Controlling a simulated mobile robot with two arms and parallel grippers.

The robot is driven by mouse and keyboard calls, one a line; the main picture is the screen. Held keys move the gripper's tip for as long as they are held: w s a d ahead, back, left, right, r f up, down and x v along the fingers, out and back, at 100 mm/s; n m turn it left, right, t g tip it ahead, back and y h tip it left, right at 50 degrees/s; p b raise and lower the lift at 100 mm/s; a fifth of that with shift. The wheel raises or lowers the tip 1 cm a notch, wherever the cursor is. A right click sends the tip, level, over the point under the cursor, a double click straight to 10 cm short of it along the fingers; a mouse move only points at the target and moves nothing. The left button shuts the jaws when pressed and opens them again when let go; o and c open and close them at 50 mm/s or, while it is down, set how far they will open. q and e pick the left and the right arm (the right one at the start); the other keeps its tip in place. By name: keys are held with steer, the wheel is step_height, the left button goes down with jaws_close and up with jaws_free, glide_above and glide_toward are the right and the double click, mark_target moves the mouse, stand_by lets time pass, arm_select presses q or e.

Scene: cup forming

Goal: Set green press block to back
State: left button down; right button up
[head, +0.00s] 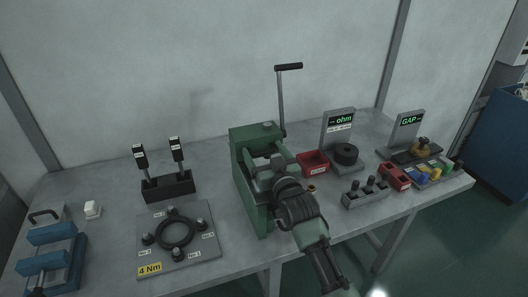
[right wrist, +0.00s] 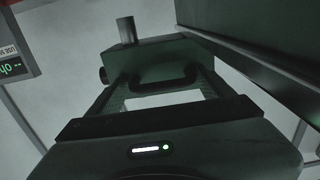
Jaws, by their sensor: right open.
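The green press (head: 243,180) stands near the middle of the bench, with a tall lever (head: 281,100) rising from its right side to a black grip. The press's green upper block (head: 258,133) sits at the top; it also shows in the right wrist view (right wrist: 160,60) with a short cylinder on top. My right gripper (head: 264,155) is at the press's front opening, below the upper block. In the right wrist view its two fingers (right wrist: 162,88) are apart, with a pale gap between them. Contact with the press cannot be told. My left gripper is not in view.
A red bin (head: 314,169) and an "ohm" display stand (head: 338,125) are right of the press. Several dark cylinders stand in a grey holder (head: 365,200). A black tool rack (head: 168,187) and a ring fixture plate (head: 205,247) are left. Bare bench lies behind the rack.

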steer(key=v, duration=0.7)
steer(key=shift+s+d+b, duration=0.15)
steer(key=shift+s+b, duration=0.15)
steer(key=shift+b, duration=0.1)
